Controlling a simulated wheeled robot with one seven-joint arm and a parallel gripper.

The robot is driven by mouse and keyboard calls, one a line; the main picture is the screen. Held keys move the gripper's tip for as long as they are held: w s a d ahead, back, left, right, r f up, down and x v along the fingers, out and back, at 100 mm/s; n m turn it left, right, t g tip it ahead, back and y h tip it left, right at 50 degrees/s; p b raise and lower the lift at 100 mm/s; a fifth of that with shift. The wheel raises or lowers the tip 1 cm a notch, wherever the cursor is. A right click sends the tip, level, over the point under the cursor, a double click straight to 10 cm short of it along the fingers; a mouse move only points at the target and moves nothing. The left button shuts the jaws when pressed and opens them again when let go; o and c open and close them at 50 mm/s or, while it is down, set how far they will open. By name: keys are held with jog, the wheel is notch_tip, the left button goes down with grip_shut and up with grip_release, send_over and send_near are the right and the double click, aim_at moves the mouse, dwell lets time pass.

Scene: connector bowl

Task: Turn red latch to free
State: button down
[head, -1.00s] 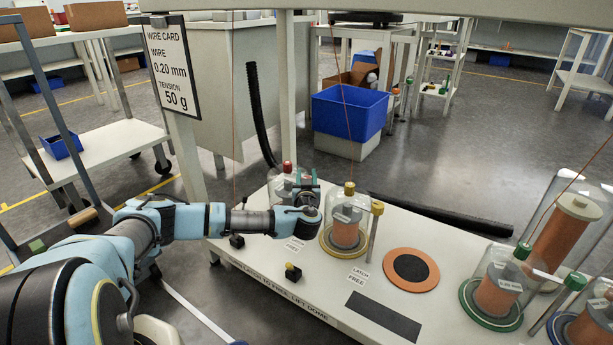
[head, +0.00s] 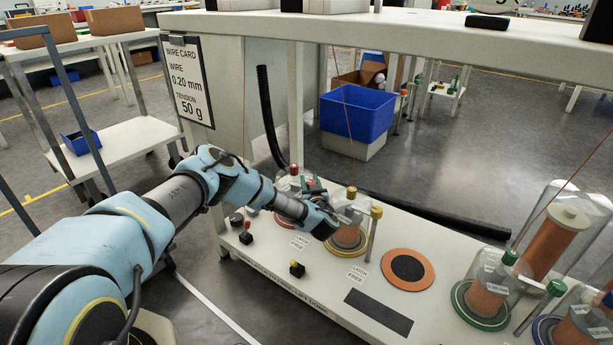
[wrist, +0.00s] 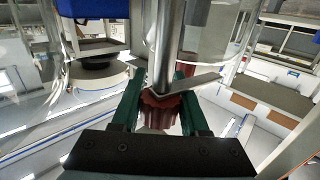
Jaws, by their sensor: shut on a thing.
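The red latch knob (wrist: 158,110) is a ridged red knob on a metal rod, in the middle of the wrist view. The green fingers of my gripper (wrist: 160,98) stand on both sides of it and are shut on it. In the head view my gripper (head: 313,186) is beside the clear dome with a red top (head: 294,171), at the bench's left end. My wrist hides most of the latch post there, so its turn angle cannot be read. A "LATCH FREE" label (head: 300,242) lies in front on the bench.
A yellow-topped dome (head: 351,212) with a yellow latch post (head: 374,225) stands close right of my wrist. An overhead shelf (head: 420,22) spans above.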

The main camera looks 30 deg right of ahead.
jog(key=y, duration=0.1)
jog(key=n+y, duration=0.1)
jog(key=n+t+y, duration=0.1)
jog(key=shift+a+r, duration=0.25)
jog(key=shift+r, duration=0.25)
jog(key=c, duration=0.7)
grip_release()
jog(key=shift+r, duration=0.15)
jog(key=shift+o, duration=1.4)
jog(key=shift+f, duration=0.2)
jog(key=s+a+p, duration=0.1)
jog(key=s+p, duration=0.1)
jog(key=s, duration=0.8)
jog(key=shift+s+a, duration=0.3)
jog(key=shift+a, duration=0.05)
